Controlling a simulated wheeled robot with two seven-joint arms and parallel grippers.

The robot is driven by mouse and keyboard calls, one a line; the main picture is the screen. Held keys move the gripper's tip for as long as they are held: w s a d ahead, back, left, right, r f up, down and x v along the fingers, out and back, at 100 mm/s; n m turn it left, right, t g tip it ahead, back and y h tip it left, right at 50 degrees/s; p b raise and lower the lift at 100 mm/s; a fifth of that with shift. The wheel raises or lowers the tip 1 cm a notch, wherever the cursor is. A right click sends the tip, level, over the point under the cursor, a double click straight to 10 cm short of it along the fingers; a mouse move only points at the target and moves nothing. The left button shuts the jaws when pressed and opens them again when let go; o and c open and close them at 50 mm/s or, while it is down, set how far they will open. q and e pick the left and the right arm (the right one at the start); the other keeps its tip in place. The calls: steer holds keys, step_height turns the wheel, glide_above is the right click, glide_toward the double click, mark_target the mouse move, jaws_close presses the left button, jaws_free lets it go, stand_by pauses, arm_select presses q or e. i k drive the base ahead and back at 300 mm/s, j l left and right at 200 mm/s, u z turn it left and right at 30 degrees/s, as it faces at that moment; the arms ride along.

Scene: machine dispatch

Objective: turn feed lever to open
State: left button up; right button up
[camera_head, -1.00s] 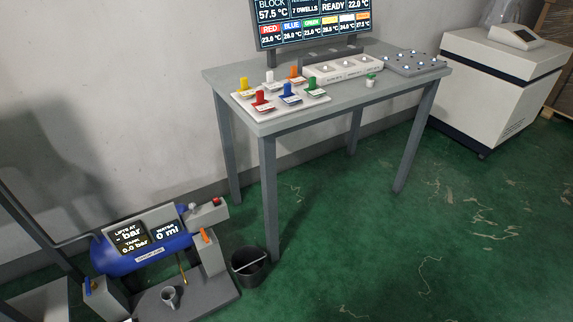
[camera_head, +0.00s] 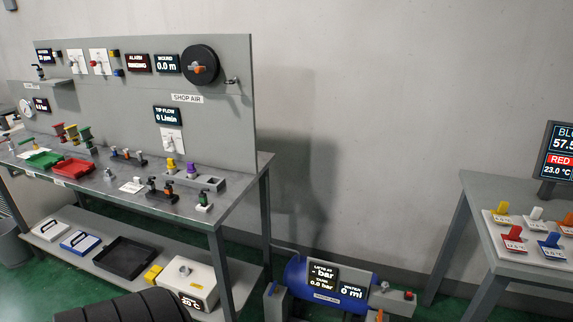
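No lever in view can be read as labelled "feed", so I cannot tell which one it is. On the grey back panel (camera_head: 220,75) there are white plates with small handles: two at the upper left (camera_head: 99,62) and one below the tip flow display (camera_head: 172,140). Neither of my grippers is in view.
The left bench (camera_head: 140,192) carries coloured valves, a red tray (camera_head: 73,167) and a green tray (camera_head: 43,158). Its lower shelf holds a black tray (camera_head: 125,258) and a white box (camera_head: 187,280). A second table (camera_head: 478,189) stands right. Wall floor between them holds the tank.

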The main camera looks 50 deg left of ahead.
mark_target(274, 285)
steer(key=u, duration=1.7)
